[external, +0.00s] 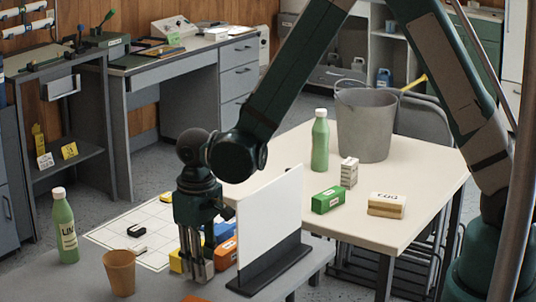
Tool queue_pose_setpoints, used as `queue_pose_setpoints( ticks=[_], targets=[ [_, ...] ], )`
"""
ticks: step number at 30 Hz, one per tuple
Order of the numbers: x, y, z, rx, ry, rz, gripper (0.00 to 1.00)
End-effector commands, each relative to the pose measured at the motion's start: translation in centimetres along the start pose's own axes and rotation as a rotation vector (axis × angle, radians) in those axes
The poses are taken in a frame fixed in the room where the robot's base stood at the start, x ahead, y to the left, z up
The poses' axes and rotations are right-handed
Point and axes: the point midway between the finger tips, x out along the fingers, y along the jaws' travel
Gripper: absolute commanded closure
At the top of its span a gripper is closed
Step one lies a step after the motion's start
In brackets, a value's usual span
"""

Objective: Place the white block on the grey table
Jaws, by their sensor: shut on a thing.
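My gripper (197,272) points down low over the front grey table (78,280), left of an upright white panel. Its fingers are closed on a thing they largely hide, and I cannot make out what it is. I cannot pick out a plain white block for sure. A whitish box with printed marks (349,172) stands upright on the cream table (408,222), well away from my gripper. A yellow block (176,261), a blue block (222,232) and an orange block (227,252) show close around the fingers.
The white panel (268,222) on its dark foot stands just right of my gripper. A brown cup (119,271) and green bottle (64,227) stand at left. A gridded white sheet (112,233) has bare room. A bucket (366,125) and green box (327,200) occupy the cream table.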

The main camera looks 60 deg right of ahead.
Motion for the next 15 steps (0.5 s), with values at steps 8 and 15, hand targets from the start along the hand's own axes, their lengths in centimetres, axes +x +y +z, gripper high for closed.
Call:
queue_pose_setpoints(
  ticks=[8, 15],
  targets=[
    [0.39, 0.00, 0.00, 0.000, 0.000, 0.000, 0.89],
    [0.27, 0.00, 0.00, 0.000, 0.000, 0.000, 0.70]
  ],
)
